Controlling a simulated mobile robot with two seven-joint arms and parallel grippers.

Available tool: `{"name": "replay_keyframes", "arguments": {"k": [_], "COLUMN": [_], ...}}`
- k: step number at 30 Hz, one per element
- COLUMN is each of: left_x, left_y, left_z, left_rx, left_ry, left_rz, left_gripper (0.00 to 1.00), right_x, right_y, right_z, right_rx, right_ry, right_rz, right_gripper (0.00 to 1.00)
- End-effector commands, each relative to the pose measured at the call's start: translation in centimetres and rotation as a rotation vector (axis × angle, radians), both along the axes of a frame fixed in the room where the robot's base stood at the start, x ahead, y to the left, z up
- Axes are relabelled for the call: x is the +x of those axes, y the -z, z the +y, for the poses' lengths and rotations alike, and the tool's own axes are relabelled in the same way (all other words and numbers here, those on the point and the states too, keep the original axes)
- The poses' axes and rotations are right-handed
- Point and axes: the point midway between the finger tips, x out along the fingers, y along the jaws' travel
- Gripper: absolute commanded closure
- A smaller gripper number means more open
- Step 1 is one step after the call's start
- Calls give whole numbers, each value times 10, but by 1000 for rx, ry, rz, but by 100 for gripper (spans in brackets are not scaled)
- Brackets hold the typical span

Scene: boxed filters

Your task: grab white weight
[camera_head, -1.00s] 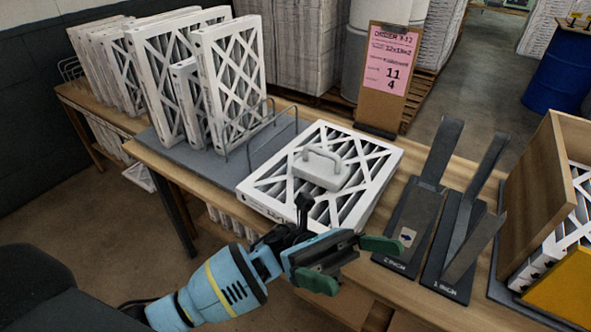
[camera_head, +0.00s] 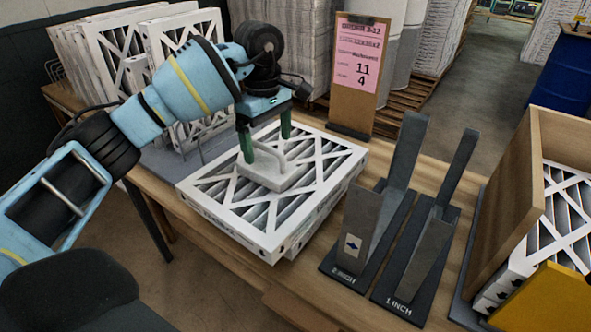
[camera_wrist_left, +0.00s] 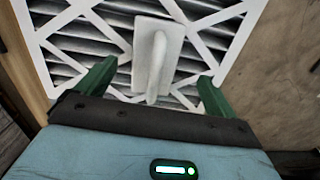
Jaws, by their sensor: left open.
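The white weight (camera_head: 268,172) is a flat block with a loop handle. It rests on top of a white-framed filter (camera_head: 300,208) lying flat on the table. My left gripper (camera_head: 265,147) is open above the weight, pointing down, with its green fingers on either side of the handle. In the left wrist view, the weight (camera_wrist_left: 168,40) lies between the open fingers (camera_wrist_left: 155,80), its handle running lengthwise between them. The fingers appear apart from the handle. My right gripper is not in view.
Two gauges marked 2 inch (camera_head: 358,235) and 1 inch (camera_head: 418,250) stand right of the filter. An order clipboard (camera_head: 360,75) stands behind. Upright filters (camera_head: 180,40) fill the back left. A wooden box (camera_head: 505,205) with filters is at the right.

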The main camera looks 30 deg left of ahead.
Motion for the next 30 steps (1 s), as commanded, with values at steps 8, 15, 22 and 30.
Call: {"name": "replay_keyframes", "arguments": {"k": [8,15,22,30], "left_x": [3,3,3,3], "left_y": [-7,13,21,55], "left_z": [18,17,17,14], "left_rx": [51,50,48,49], "left_ry": [-59,-55,-55,-55], "left_rz": [-24,-22,-23,-22], "left_gripper": [6,6,6,6], "right_x": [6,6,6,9], "right_y": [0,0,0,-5], "right_z": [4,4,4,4], "right_rx": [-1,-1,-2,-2], "right_ry": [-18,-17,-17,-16], "right_rz": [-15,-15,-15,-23], "right_gripper": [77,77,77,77]}}
